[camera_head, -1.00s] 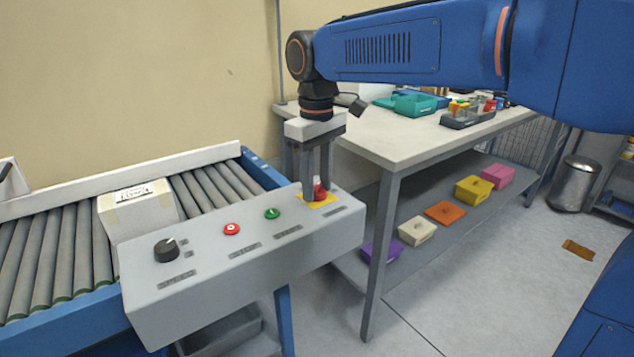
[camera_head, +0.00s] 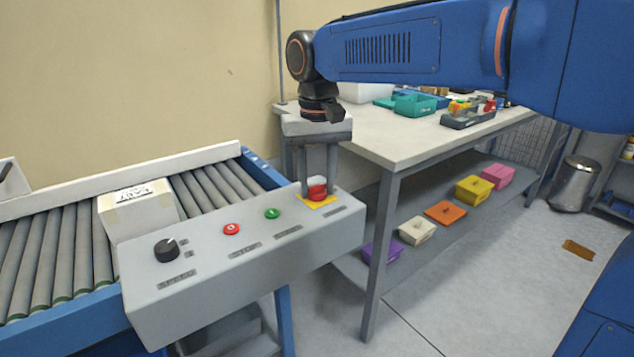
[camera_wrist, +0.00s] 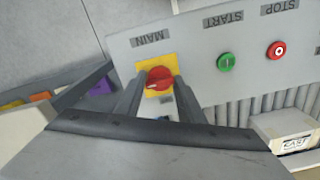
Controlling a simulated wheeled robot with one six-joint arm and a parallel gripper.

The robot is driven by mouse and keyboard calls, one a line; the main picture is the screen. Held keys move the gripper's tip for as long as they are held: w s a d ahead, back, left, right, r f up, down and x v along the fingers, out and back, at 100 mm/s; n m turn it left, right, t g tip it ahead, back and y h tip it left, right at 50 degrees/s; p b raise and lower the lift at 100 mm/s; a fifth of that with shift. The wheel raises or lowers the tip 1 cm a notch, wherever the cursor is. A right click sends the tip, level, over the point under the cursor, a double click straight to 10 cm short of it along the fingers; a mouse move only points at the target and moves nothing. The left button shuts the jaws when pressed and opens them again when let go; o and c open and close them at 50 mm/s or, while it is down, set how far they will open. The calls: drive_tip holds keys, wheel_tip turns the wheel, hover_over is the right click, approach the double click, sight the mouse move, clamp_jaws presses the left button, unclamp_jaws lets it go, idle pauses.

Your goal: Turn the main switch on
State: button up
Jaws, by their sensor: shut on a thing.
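The main switch is a red rotary knob (camera_head: 317,189) on a yellow square plate (camera_head: 318,203) at the right end of the grey control panel (camera_head: 190,290). In the wrist view the red knob (camera_wrist: 159,78) sits below the MAIN label, with a pale mark pointing to its lower left. My gripper (camera_head: 317,187) points down at the panel and is shut on the knob. In the wrist view its fingers (camera_wrist: 158,85) stand on either side of the knob. The fingers hide part of the knob in the head view.
A green start button (camera_head: 272,213), a red stop button (camera_head: 232,229) and a black dial (camera_head: 166,249) lie left along the panel. A carton (camera_head: 138,210) rests on the roller conveyor (camera_head: 50,255) behind. A workbench (camera_head: 400,150) stands close on the right.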

sight(318, 186)
idle(0.4)
drive_tip(key=o, duration=1)
drive_tip(key=shift+c, duration=0.2)
wheel_tip(318, 186, up, 17)
drive_tip(key=shift+r, duration=0.2)
drive_tip(key=shift+d, duration=0.1)
drive_tip(key=s+d+f+t, duration=0.1)
drive_tip(key=s+d+f, duration=0.2)
drive_tip(key=d+f, duration=0.15)
drive_tip(key=s+d+f+m, duration=0.1)
drive_tip(key=s+d+f, duration=0.15)
drive_tip(key=d, duration=0.35)
drive_tip(key=s+d+f+t, duration=0.1)
drive_tip(key=s+d+f, duration=0.1)
drive_tip(key=d+f, duration=0.3)
drive_tip(key=s+d+f+t, duration=0.1)
drive_tip(key=s+d+f, duration=0.5)
drive_tip(key=f, duration=0.3)
drive_tip(key=s+d+f+m+t, duration=0.1)
drive_tip(key=s+d+f, duration=0.4)
drive_tip(key=f, duration=0.5)
drive_tip(key=s, duration=0.2)
drive_tip(key=shift+s+d+t, duration=0.3)
drive_tip(key=shift+d+t, duration=0.05)
drive_tip(key=shift+t, duration=0.05)
